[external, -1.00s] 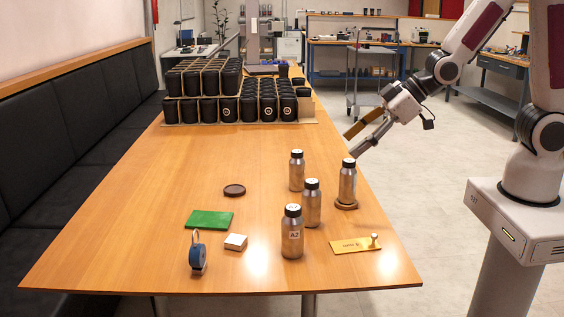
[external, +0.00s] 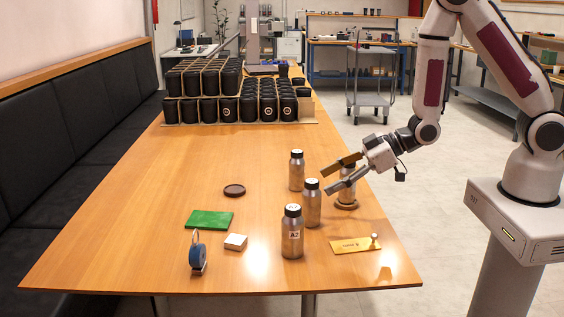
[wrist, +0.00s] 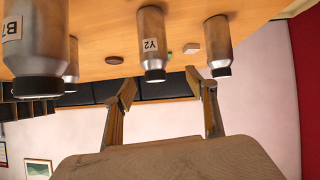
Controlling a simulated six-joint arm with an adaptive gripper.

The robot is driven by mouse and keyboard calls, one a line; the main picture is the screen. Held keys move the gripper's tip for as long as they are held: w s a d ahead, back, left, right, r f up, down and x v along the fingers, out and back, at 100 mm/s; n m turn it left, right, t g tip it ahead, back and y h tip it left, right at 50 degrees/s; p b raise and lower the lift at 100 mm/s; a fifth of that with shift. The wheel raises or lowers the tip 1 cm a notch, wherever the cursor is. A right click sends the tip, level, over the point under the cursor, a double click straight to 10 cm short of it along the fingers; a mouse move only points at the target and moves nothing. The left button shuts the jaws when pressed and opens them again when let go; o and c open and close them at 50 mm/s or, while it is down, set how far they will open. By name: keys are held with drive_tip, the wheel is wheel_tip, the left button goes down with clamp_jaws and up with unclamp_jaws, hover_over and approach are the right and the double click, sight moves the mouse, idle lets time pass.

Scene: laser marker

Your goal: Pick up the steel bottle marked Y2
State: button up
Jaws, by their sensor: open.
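The steel bottle marked Y2 (wrist: 152,42) stands in the middle of the wrist view, which is upside down; its label faces me and its cap is black. By its position it appears to be the middle bottle (external: 312,206) in the external view, where no label shows on it. My gripper (external: 331,176) is open and empty, above the table's right side. It points left, with the fingertips close to that bottle's cap in the external picture. In the wrist view the open fingers (wrist: 160,88) lie below the Y2 cap in the picture, not around the bottle.
Another bottle (external: 296,172) stands behind, and one with a label (external: 292,236) in front.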

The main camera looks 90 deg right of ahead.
sight(311, 206)
drive_tip(key=shift+m+t, duration=0.6)
drive_tip(key=shift+t, duration=0.3)
drive_tip(key=shift+s+d+f, duration=0.2)
drive_tip(key=shift+s+f, duration=0.15)
drive_tip(key=shift+f, duration=0.65)
drive_tip(key=shift+s+d+f, duration=0.15)
drive_tip(key=shift+s+f, duration=0.2)
drive_tip(key=shift+f, duration=0.7)
drive_tip(key=shift+s+d+f, duration=0.2)
drive_tip(key=shift+s+f, duration=0.15)
drive_tip(key=shift+f, duration=0.65)
drive_tip(key=shift+x, duration=1.35)
drive_tip(key=shift+r+x, duration=0.1)
drive_tip(key=shift+x, duration=1.2)
drive_tip(key=shift+r+x, duration=0.15)
drive_tip(key=shift+x, duration=1.15)
drive_tip(key=shift+a, duration=0.1)
drive_tip(key=shift+w, duration=0.1)
drive_tip(key=c, duration=1.3)
